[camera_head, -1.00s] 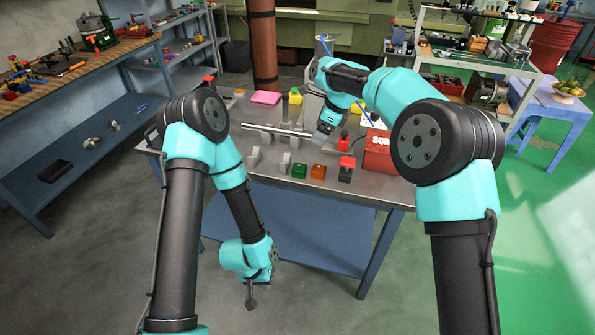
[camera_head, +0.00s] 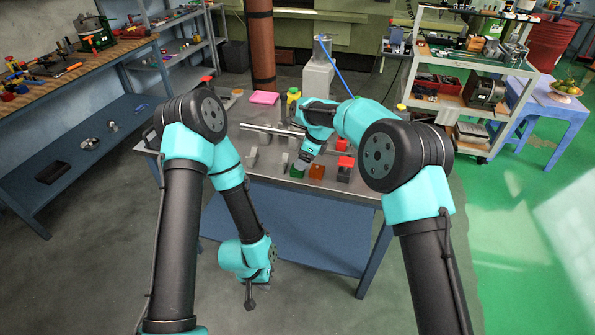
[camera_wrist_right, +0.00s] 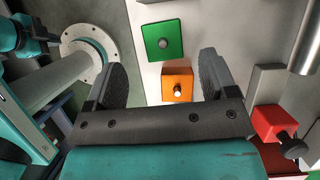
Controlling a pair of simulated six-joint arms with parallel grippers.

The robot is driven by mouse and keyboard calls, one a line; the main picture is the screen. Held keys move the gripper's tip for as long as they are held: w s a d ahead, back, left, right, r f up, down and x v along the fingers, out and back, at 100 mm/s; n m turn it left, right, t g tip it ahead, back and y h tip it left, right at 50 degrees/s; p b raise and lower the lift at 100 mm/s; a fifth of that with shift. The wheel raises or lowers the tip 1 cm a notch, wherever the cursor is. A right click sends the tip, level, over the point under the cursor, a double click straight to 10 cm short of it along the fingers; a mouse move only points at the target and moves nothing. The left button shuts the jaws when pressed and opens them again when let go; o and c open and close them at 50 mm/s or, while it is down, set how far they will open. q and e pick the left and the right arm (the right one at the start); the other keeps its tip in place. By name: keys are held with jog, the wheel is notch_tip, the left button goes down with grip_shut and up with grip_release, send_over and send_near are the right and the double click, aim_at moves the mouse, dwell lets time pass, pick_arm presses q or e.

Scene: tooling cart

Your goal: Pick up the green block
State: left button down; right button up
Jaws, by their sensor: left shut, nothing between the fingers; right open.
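The green block (camera_wrist_right: 155,32) has a small grey knob and sits on the grey table. It also shows in the head view (camera_head: 297,172), partly covered by my right gripper. My left gripper (camera_head: 250,301) is shut and empty, hanging low in front of the table.
In the head view the orange block (camera_head: 317,171) is just right of the green one. A red-topped black piece (camera_head: 345,163) stands further right. Metal bars (camera_head: 265,129) lie behind, with a pink block (camera_head: 264,98) and yellow pieces towards the back of the table.

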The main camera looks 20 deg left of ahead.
jog(key=shift+f, duration=0.1)
jog(key=x, duration=0.5)
jog(key=shift+w, duration=0.15)
jog(key=shift+c, duration=0.4)
jog(key=c, duration=1)
jog(key=shift+a+r, duration=0.1)
jog(key=shift+r, duration=1.75)
jog(key=s+d, duration=0.1)
jog(key=s, duration=0.4)
jog(key=s+d+r, duration=0.1)
jog(key=s+d, duration=0.1)
jog(key=s, duration=0.3)
jog(key=s+d, duration=0.2)
jog(key=s, duration=0.3)
jog(key=shift+s+r, duration=0.1)
jog(key=shift+r, duration=0.1)
